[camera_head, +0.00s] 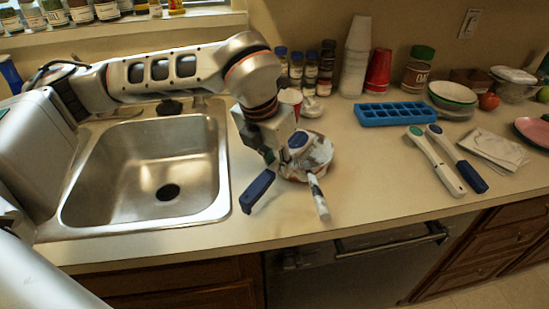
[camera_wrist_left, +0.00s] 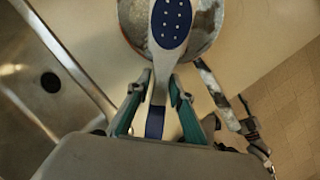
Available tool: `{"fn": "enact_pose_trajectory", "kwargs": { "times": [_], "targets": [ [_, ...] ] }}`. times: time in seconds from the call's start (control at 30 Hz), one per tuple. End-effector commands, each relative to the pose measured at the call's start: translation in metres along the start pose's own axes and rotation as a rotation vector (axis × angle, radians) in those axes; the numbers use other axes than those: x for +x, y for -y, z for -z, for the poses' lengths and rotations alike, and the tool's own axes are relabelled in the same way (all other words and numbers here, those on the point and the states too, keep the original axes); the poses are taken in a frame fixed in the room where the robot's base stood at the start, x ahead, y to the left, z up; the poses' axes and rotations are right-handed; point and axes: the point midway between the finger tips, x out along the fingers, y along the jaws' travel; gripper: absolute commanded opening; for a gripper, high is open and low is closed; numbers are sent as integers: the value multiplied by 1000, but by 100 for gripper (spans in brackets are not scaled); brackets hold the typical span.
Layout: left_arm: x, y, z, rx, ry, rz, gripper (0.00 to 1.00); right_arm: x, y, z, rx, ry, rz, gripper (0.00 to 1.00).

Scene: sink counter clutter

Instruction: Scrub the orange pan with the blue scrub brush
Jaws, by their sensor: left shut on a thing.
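The blue scrub brush shows its blue oval head (camera_head: 298,140) over the pan and its dark blue handle end (camera_head: 259,190) over the counter. My left gripper (camera_head: 271,162) is shut on its handle. In the left wrist view, the gripper's teal fingers (camera_wrist_left: 156,88) flank the handle, and the brush head (camera_wrist_left: 171,22) shows its dotted face over the pan. The pan (camera_head: 318,150) stands on the counter right of the sink, looking mottled grey-white with a brownish side. Its handle (camera_head: 318,197) points to the front. Whether bristles touch the pan is hidden. My right gripper is out of view.
The steel sink (camera_head: 150,165) lies to the left. Two more long-handled brushes (camera_head: 434,160) lie to the right, near a blue ice tray (camera_head: 392,114) and a folded cloth (camera_head: 496,150). Bottles and stacked cups (camera_head: 355,55) line the back. Counter between pan and spare brushes is clear.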

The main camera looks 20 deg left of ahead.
Motion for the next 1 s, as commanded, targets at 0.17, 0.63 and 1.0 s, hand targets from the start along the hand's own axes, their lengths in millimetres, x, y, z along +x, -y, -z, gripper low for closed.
{"fn": "enact_pose_trajectory", "kwargs": {
  "times": [0.17,0.63,1.0],
  "targets": [
    [-3,13,7,2,0,0,0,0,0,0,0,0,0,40],
    [-4,5,6,-3,0,-1,0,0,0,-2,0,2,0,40],
    [-2,-21,-3,-3,0,-1,0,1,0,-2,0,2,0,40]
  ]
}}
